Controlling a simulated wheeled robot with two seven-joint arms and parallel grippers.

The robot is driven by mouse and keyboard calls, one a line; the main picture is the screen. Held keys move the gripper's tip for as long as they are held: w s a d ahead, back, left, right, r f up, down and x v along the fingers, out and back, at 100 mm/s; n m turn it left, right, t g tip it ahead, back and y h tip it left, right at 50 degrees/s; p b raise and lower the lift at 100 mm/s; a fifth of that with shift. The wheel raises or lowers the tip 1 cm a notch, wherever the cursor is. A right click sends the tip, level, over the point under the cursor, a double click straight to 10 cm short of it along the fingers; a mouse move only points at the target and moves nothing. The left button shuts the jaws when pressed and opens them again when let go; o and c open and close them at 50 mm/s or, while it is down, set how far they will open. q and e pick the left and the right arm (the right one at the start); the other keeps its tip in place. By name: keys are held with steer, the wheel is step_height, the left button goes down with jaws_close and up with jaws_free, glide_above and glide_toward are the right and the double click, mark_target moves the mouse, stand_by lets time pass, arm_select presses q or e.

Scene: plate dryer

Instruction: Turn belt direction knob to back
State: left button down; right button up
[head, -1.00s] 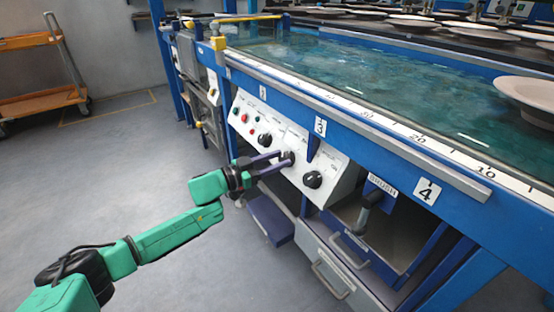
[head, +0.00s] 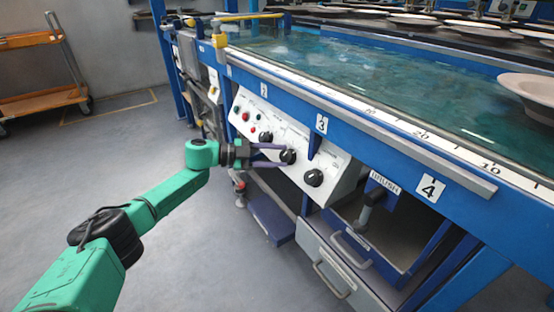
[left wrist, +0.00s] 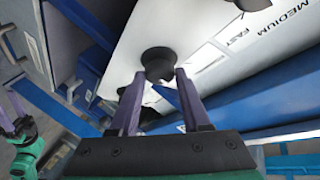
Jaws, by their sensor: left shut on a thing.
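The white control panel (head: 250,108) on the front of the blue machine carries several black knobs and some coloured buttons. My left gripper (head: 286,153) is at the middle one of three large black knobs (head: 289,158), with its purple fingers on either side. In the left wrist view this knob (left wrist: 158,62) sits between the fingertips (left wrist: 158,76), which are shut on it. Its pointer direction and label cannot be read. Another knob (left wrist: 252,3) shows at the top edge near the words MEDIUM and FAST.
A third large knob (head: 313,178) and an upper-left knob (head: 265,137) flank the held one. A grey drawer (head: 330,262) and an open blue bin (head: 392,238) are below right. The water tank (head: 370,75) lies above.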

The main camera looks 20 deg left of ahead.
arm_select(q)
steer(key=shift+m+g, duration=0.4)
steer(key=shift+m, duration=0.4)
arm_select(e)
steer(key=shift+f, duration=0.4)
arm_select(q)
steer(key=shift+c, duration=1.8)
jaws_free()
steer(key=p+v, duration=0.2)
steer(key=v, duration=1.2)
steer(key=shift+a+r, duration=0.2)
steer(key=shift+a, duration=0.05)
arm_select(e)
steer(key=shift+w+d+r+g+h, duration=0.15)
steer(key=shift+d+r+g, duration=0.15)
steer(key=shift+r, duration=0.25)
steer(key=shift+s+d+r+g+h, duration=0.15)
steer(key=shift+d+r+g, duration=0.15)
steer(key=shift+r, duration=0.25)
steer(key=shift+w, duration=0.1)
